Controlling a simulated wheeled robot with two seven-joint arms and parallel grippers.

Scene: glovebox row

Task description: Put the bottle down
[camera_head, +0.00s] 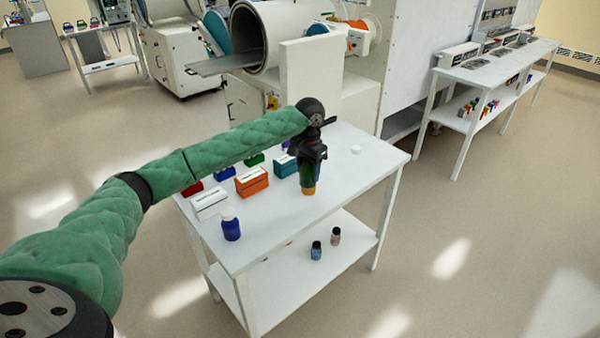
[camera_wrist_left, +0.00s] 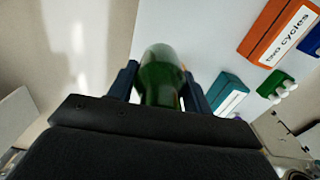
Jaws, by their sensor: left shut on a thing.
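My left gripper (camera_head: 310,172) is above the right part of the white table (camera_head: 345,190), pointing down. It is shut on a bottle (camera_wrist_left: 161,78), which looks dark green in the left wrist view, between the two dark fingers (camera_wrist_left: 160,88). My right gripper is not in view.
White (camera_head: 209,204), orange (camera_head: 251,182) and teal (camera_head: 286,166) boxes stand left of my gripper. A white cap (camera_head: 356,150) lies at the back right. Two small bottles stand on the lower shelf (camera_head: 340,237).

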